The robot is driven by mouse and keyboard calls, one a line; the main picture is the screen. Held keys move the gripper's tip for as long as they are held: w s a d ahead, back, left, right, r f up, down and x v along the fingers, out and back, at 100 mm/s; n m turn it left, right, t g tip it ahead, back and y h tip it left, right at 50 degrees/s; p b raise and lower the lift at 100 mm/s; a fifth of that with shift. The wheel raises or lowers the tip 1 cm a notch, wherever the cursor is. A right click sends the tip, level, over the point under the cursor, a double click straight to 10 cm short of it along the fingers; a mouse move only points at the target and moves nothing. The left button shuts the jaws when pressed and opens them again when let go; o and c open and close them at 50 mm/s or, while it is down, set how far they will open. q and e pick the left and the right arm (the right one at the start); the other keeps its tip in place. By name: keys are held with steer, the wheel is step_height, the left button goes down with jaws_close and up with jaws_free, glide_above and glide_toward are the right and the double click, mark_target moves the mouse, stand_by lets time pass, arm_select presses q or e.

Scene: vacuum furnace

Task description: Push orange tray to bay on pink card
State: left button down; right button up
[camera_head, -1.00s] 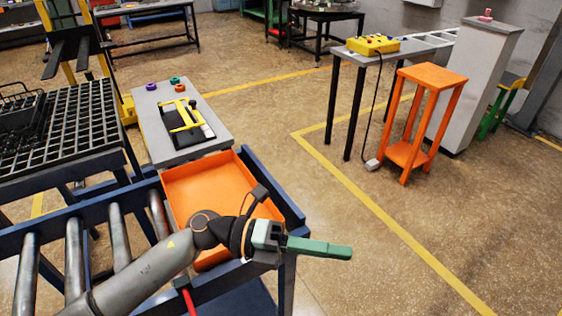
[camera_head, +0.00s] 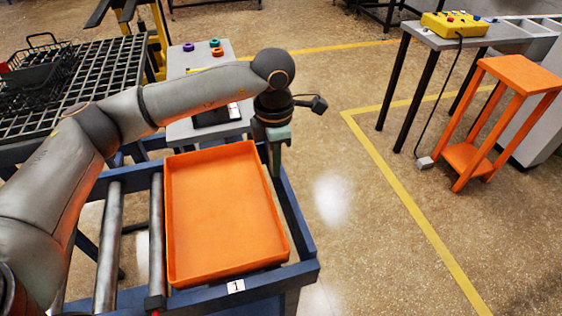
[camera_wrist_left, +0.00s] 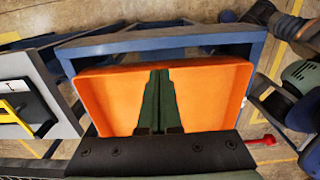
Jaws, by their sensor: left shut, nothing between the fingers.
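The orange tray (camera_head: 222,215) is a shallow, empty open box. It lies on the rollers at the right end of the blue-framed roller table, above a white label with the number 1 (camera_head: 236,286). My left gripper (camera_head: 276,170) points down near the tray's far right corner, its green fingers shut and empty. In the left wrist view the closed fingers (camera_wrist_left: 160,76) lie across the picture of the orange tray (camera_wrist_left: 213,97). I cannot tell whether they touch it. I see no pink card.
A grey table (camera_head: 205,72) with small coloured rings stands beyond the tray, partly behind my left arm. A black grid table (camera_head: 85,80) with a wire basket is at left. An orange stool (camera_head: 520,75) and a yellow control box (camera_head: 455,24) are at right. Floor between is open.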

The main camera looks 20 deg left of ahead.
arm_select(q)
step_height(320, 180, down, 8)
steer(key=shift+p, duration=0.4)
steer(key=shift+d+r, duration=0.1)
steer(key=shift+r, duration=0.05)
